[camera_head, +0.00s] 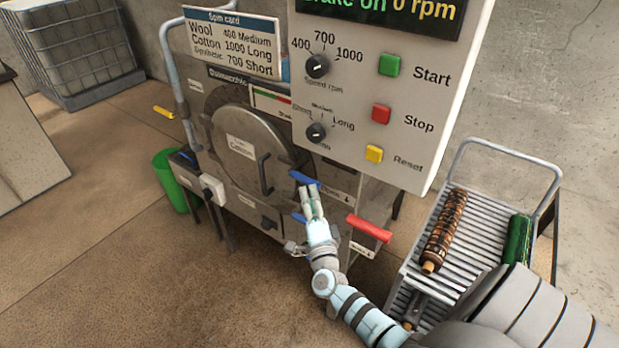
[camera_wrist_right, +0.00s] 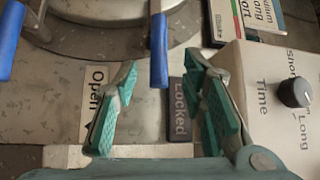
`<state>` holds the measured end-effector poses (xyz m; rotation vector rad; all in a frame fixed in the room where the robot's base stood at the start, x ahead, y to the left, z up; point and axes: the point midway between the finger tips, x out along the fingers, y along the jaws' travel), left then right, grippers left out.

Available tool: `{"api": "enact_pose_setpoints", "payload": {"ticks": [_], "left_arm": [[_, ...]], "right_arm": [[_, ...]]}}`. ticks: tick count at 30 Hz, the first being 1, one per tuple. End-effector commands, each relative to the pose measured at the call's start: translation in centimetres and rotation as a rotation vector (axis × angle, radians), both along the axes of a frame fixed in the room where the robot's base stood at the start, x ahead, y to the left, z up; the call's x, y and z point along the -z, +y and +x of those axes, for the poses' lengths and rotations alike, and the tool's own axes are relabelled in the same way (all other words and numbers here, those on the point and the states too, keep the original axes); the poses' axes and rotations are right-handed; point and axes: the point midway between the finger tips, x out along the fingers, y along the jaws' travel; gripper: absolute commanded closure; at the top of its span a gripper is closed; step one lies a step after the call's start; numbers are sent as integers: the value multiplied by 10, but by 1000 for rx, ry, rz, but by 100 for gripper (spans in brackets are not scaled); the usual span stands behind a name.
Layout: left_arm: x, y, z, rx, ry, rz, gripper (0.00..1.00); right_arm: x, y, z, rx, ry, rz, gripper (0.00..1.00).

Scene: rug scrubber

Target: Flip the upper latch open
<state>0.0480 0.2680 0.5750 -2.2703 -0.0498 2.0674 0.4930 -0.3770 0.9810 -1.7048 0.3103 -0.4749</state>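The upper latch (camera_head: 304,179) is a blue handle at the right edge of the round drum door (camera_head: 250,155). In the right wrist view this latch (camera_wrist_right: 159,50) hangs between my spread fingers, beside the "Locked" label (camera_wrist_right: 179,108) and apart from the "Open" label (camera_wrist_right: 92,103). My right gripper (camera_head: 310,203) is open in front of the machine, just below the upper latch in the head view; its fingers (camera_wrist_right: 162,108) show no clear contact with the latch. A lower blue latch (camera_head: 299,218) is partly behind my gripper; it also shows at the left of the wrist view (camera_wrist_right: 9,40). My left gripper is out of view.
The control panel (camera_head: 375,90) juts out above and right of the latches, with a Time knob (camera_wrist_right: 294,93). A red handle (camera_head: 368,229) is right of my gripper. A rack cart (camera_head: 467,235) with rolled rugs stands at right. A green bin (camera_head: 172,180) is at left.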

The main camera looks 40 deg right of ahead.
Motion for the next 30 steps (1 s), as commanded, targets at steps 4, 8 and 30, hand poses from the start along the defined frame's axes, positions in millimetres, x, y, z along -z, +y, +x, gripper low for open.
{"api": "enact_pose_setpoints", "payload": {"ticks": [4,8,30], "left_arm": [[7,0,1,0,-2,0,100],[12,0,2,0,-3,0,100],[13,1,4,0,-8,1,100]], "right_arm": [[-3,-18,32,3,-1,-1,62],[-6,-28,50,3,-1,-1,62],[-9,-33,60,2,1,0,100]]}}
